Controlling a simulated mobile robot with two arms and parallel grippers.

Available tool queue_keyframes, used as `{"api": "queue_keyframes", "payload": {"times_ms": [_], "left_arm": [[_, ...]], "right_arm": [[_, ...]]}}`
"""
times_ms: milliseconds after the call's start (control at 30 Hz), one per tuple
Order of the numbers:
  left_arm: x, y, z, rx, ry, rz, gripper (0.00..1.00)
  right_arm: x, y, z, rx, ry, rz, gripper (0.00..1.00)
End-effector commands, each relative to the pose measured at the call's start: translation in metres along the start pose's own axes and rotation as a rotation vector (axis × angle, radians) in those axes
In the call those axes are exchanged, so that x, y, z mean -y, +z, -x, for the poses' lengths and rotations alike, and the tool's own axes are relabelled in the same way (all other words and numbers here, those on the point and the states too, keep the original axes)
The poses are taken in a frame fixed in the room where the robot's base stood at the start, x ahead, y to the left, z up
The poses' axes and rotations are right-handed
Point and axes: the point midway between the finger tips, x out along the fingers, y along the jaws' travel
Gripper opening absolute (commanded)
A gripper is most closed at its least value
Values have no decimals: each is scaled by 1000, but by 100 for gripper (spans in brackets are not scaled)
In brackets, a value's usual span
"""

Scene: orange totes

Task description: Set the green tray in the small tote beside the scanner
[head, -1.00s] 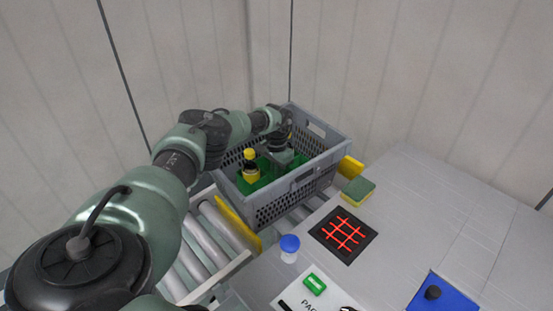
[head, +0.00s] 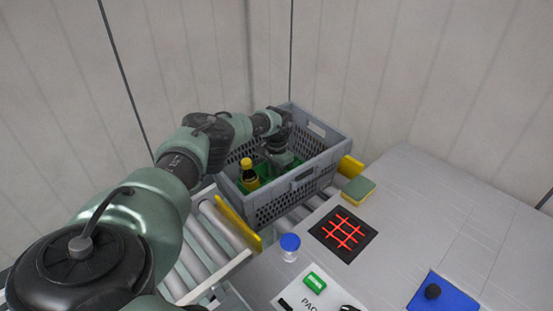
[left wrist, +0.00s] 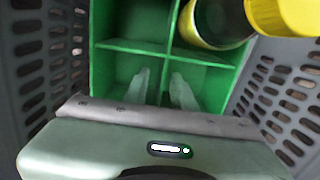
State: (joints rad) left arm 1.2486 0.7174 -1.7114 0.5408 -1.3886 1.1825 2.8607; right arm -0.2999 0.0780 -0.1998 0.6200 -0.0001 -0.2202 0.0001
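The green tray (left wrist: 133,24), with dividers, sits inside the grey tote (head: 290,196), mostly hidden by its walls. A dark bottle with a yellow cap (head: 246,163) stands in the tray; its yellow part (left wrist: 283,17) also shows in the left wrist view. My left gripper (left wrist: 161,86) is down in the tote at the tray, fingers apart on either side of a green divider, with a gap between them. The scanner, a black pad with a red grid (head: 343,235), lies on the grey table right of the tote. My right gripper is out of view.
The tote rests on roller conveyor (head: 203,236) with yellow guides (head: 239,224). On the table are a sponge (head: 357,190), a blue-capped jar (head: 289,247), a white sheet with a green item (head: 315,282), and a blue mat (head: 441,297). The table's far right is clear.

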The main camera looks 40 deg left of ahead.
Motion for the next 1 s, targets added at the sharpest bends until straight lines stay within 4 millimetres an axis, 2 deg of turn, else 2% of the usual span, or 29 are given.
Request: {"api": "queue_keyframes", "payload": {"times_ms": [233, 333, 500, 800, 900, 1000], "left_arm": [[0, 0, 2, -1, 0, 0, 25], [1, -1, 10, -2, 0, 0, 25], [1, -1, 41, -5, 0, -1, 25], [0, -1, 103, -5, 0, 0, 25], [0, -1, 120, -3, -1, 0, 25], [0, 0, 128, -2, -1, 0, 25]], "right_arm": [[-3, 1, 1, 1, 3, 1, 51], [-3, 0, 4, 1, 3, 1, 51], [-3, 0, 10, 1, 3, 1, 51], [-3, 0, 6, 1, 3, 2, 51], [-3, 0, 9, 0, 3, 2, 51], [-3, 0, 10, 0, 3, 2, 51]]}}
